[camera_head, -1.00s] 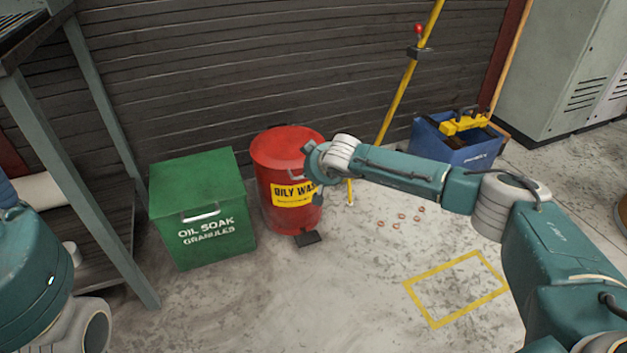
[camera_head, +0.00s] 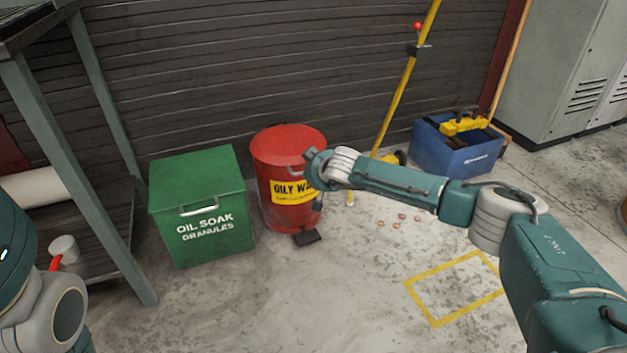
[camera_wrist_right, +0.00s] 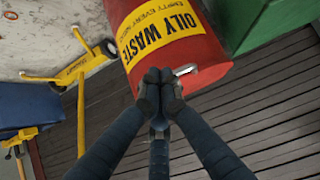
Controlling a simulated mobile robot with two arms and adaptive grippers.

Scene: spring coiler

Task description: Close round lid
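The red "OILY WASTE" bin (camera_head: 270,185) stands on the floor against the slatted wall. Its round red lid (camera_head: 290,142) lies flat on top and looks down, with a small pale handle (camera_head: 295,171) at the front right. My right gripper (camera_head: 314,180) is at the bin's front right side, near the handle, partly hidden by its own wrist. In the right wrist view, the gripper fingertips (camera_wrist_right: 160,78) are together over the bin's red side. The handle (camera_wrist_right: 186,70) shows just right of them, not between them; contact is unclear. My left gripper is out of view.
A green "OIL SOAK GRANULES" box (camera_head: 200,205) stands close left of the bin. A yellow pole (camera_head: 400,90) leans behind, and a blue crate (camera_head: 455,150) sits to the right. Small copper-coloured rings (camera_head: 401,217) lie on the floor.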

